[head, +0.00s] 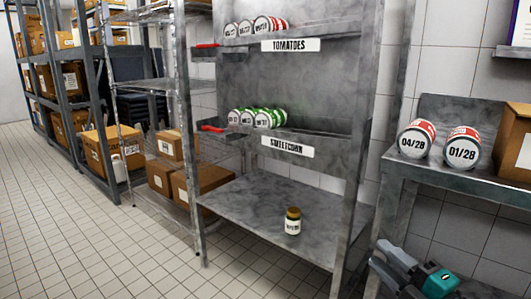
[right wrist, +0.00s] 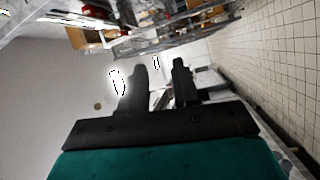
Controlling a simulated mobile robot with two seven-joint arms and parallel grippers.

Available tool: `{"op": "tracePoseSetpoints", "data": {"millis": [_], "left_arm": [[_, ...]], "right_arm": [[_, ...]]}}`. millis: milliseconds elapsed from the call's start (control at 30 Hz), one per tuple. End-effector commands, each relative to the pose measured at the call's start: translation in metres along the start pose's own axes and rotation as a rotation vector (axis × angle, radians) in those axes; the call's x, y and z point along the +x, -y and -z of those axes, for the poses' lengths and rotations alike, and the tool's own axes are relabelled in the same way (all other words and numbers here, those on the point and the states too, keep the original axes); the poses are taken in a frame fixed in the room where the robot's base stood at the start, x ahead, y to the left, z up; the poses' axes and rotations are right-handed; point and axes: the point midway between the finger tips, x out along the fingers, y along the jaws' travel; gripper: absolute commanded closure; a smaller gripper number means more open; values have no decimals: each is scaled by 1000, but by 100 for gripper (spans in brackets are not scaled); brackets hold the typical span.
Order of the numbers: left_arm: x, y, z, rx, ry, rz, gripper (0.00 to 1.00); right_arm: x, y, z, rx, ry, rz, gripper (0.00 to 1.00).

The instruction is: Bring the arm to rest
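My right gripper (head: 388,262) is low at the bottom right of the head view, in front of and below the side table's edge. Its teal body and grey fingers show. In the right wrist view, the two dark fingers of the gripper (right wrist: 160,82) stand apart with a gap between them, and I see nothing held. My left gripper is in neither view.
A side table (head: 455,181) holds two cans (head: 416,140) (head: 462,148) and a cardboard box (head: 514,147). A metal rack (head: 260,208) has rows of cans on two tilted shelves and a small jar (head: 293,222) on its bottom shelf. Open tiled floor (head: 90,245) lies left.

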Motion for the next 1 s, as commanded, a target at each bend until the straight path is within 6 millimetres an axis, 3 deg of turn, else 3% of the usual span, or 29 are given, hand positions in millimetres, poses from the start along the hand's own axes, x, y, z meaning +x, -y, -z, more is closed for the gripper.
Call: {"op": "tracePoseSetpoints", "data": {"millis": [33,200,400,567,600,767,1000], "left_arm": [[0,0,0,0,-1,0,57],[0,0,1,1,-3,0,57],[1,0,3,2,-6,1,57],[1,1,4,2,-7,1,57],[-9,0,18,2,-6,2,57],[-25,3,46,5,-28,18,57],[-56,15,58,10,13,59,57]], "right_arm": [[-9,29,7,185,73,30,69],[-42,109,31,711,314,144,69],[-81,175,74,1166,540,263,69],[-109,211,116,1471,697,348,69],[-106,192,112,1442,689,339,69],[-108,169,110,1422,699,328,69],[-114,124,110,1400,721,309,69]]}}
